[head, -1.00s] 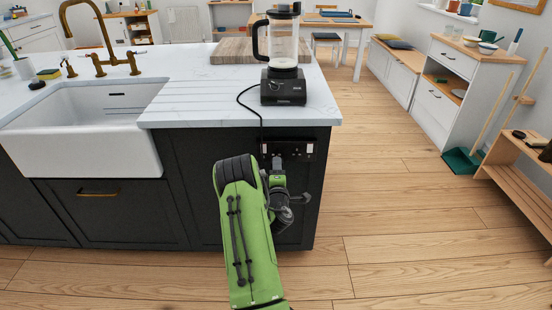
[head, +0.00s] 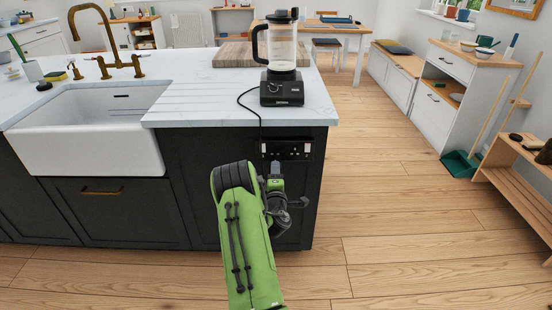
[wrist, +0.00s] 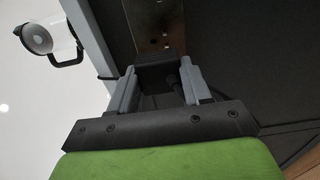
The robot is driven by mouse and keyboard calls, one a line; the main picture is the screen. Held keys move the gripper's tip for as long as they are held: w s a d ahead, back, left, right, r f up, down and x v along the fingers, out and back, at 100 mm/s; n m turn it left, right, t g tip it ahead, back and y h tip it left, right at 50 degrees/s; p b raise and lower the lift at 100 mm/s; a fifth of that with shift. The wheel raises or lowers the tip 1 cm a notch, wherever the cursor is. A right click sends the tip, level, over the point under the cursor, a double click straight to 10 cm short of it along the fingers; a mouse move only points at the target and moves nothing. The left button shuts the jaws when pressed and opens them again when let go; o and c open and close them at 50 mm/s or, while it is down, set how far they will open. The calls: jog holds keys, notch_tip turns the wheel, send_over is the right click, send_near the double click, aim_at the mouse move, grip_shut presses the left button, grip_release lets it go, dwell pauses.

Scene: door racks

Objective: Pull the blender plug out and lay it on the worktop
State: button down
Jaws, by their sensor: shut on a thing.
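The blender (head: 282,88) stands upright on the white worktop (head: 215,104) near its right end. Its black cord (head: 248,107) hangs over the front edge toward the socket plate (head: 290,150) on the dark cabinet. My gripper (head: 275,177) is just below and in front of the plate. In the wrist view my gripper (wrist: 160,88) is shut on the black plug (wrist: 158,66), held between both fingertips. The socket plate also shows beyond it in the wrist view (wrist: 157,24), and the plug appears clear of it. The pins are hidden.
A wooden board (head: 240,55) lies behind the blender. The sink (head: 85,130) and brass tap (head: 105,40) are to the left. Bare worktop lies between sink and blender.

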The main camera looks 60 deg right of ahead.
notch_tip(320, 180, up, 21)
jog(key=p, duration=1.8)
jog(key=shift+f, duration=0.15)
jog(key=shift+d, duration=0.1)
jog(key=s+d+p, duration=0.3)
jog(key=s, duration=0.4)
jog(key=s+d+p, duration=0.4)
jog(key=s, duration=0.3)
jog(key=shift+p, duration=0.3)
dwell(0.4)
